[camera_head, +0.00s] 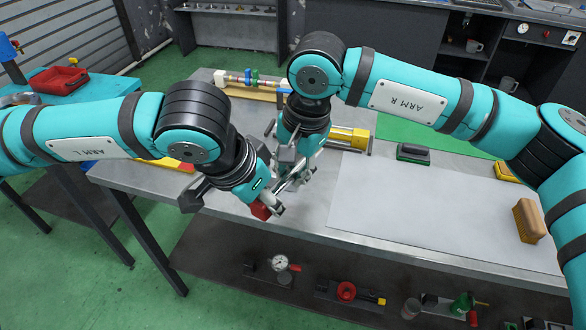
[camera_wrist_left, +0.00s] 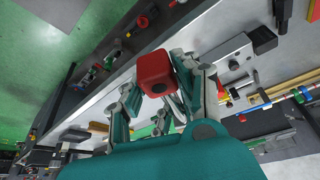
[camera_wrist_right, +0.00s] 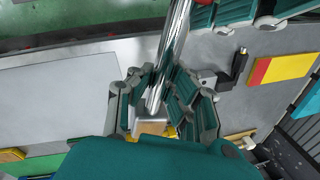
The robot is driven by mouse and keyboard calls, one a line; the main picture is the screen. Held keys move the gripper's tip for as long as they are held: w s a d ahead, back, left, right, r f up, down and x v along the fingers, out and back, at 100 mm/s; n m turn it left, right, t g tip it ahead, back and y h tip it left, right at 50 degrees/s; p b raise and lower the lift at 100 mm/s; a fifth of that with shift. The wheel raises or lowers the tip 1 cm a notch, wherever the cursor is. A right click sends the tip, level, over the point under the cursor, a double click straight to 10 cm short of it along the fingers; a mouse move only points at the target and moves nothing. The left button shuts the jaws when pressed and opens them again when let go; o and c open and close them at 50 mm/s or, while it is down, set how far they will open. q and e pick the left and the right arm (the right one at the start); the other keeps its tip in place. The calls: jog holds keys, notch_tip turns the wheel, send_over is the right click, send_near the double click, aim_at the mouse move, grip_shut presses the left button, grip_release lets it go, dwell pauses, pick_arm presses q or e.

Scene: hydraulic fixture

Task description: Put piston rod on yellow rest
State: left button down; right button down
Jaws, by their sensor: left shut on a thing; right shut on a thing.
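The piston rod is a shiny chrome bar (camera_wrist_right: 176,45) running up through the fingers of my right gripper (camera_wrist_right: 160,85) in the right wrist view. My right gripper is shut on it. In the left wrist view a red block (camera_wrist_left: 153,72) lies at the fingertips of my left gripper (camera_wrist_left: 165,82), which is shut at the rod's red end. In the head view both grippers are close together over the bench, left (camera_head: 274,193) and right (camera_head: 291,172), mostly hiding the rod. A yellow-and-red flat piece (camera_wrist_right: 270,70) lies nearby; which yellow part is the rest I cannot tell.
A yellow cylinder (camera_head: 346,137) lies behind the grippers. A ringed bar (camera_head: 240,78) is at the back left. A black-and-green block (camera_head: 413,153) and a brush (camera_head: 528,220) stand right. The pale sheet (camera_head: 420,200) is mostly clear.

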pick_arm(q)
jog(key=c, duration=0.9)
grip_release()
jog(key=shift+s+d, duration=0.1)
jog(key=shift+s, duration=0.05)
pick_arm(e)
jog(key=shift+a+r, duration=0.15)
